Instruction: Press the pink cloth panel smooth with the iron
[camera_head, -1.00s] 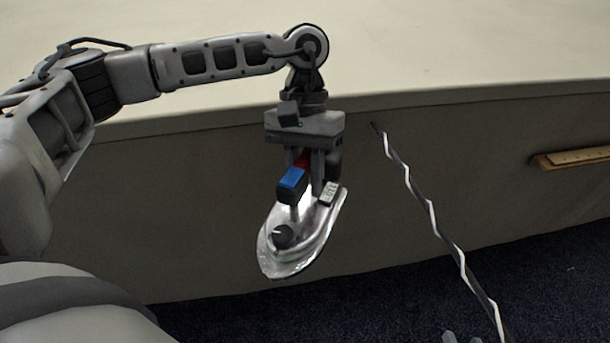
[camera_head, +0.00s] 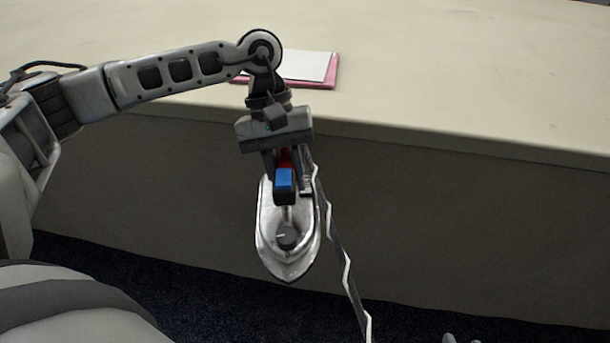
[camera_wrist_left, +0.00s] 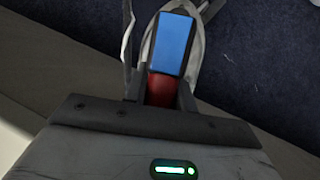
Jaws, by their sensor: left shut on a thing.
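My left gripper (camera_head: 284,165) is shut on the handle of the iron (camera_head: 287,262), which has a silvery body, a dark round dial and a blue and red handle. The iron hangs in front of the table's side, below the tabletop, with its tip pointing down toward the robot. In the left wrist view the blue and red handle (camera_wrist_left: 172,45) sits between the fingers. The pink cloth panel (camera_head: 334,76) lies on the tabletop near the front edge, behind my left arm. A white sheet-like piece (camera_head: 305,65) covers most of it.
The long pale table (camera_head: 450,80) spans the view, and its top is clear right of the panel. A black and white twisted cord (camera_head: 337,246) runs from beside the iron down toward the floor. The floor (camera_head: 215,300) is dark blue carpet.

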